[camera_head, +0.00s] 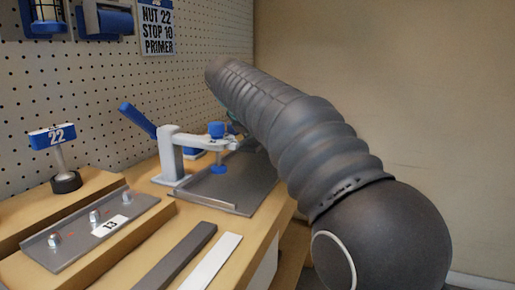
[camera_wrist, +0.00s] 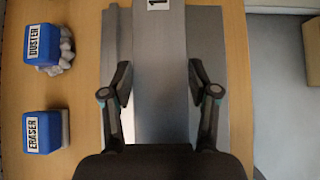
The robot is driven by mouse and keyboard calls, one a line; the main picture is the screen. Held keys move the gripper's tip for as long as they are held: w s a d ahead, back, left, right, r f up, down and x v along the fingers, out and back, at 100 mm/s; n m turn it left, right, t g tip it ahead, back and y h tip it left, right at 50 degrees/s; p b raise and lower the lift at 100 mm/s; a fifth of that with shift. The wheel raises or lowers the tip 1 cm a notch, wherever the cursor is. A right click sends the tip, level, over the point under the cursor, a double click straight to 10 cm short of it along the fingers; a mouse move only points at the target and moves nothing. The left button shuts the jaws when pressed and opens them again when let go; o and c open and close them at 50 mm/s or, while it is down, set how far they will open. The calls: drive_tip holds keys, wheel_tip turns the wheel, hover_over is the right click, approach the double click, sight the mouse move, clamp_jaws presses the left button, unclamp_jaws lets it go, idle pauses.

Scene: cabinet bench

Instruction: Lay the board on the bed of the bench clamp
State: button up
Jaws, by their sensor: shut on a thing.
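My gripper, seen in the wrist view (camera_wrist: 161,83), is shut on a light grey board (camera_wrist: 159,115), with one finger at each long edge. A white label with a dark mark is at the board's far end. A wider grey plate (camera_wrist: 208,35), which looks like the clamp bed, shows below and on both sides of the board. In the head view, the bench clamp (camera_head: 172,155) has a pale frame, a blue lever and a blue pad above its grey bed (camera_head: 232,185). My arm hides the gripper and board there. I cannot tell whether the board touches the bed.
Blue DUSTER (camera_wrist: 42,50) and ERASER (camera_wrist: 43,132) blocks lie left of the plate. A dark strip (camera_head: 175,260) and a white strip (camera_head: 212,262) lie at the bench front.

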sight(254, 139)
drive_tip(key=shift+f+b, duration=0.4)
drive_tip(key=shift+f, duration=1.3)
drive_tip(key=shift+f, duration=0.2)
drive_tip(key=o, duration=1.2)
drive_tip(key=shift+r, duration=0.25)
drive_tip(key=p+v, duration=0.1)
drive_tip(key=v, duration=1.1)
drive_tip(key=shift+p, duration=0.3)
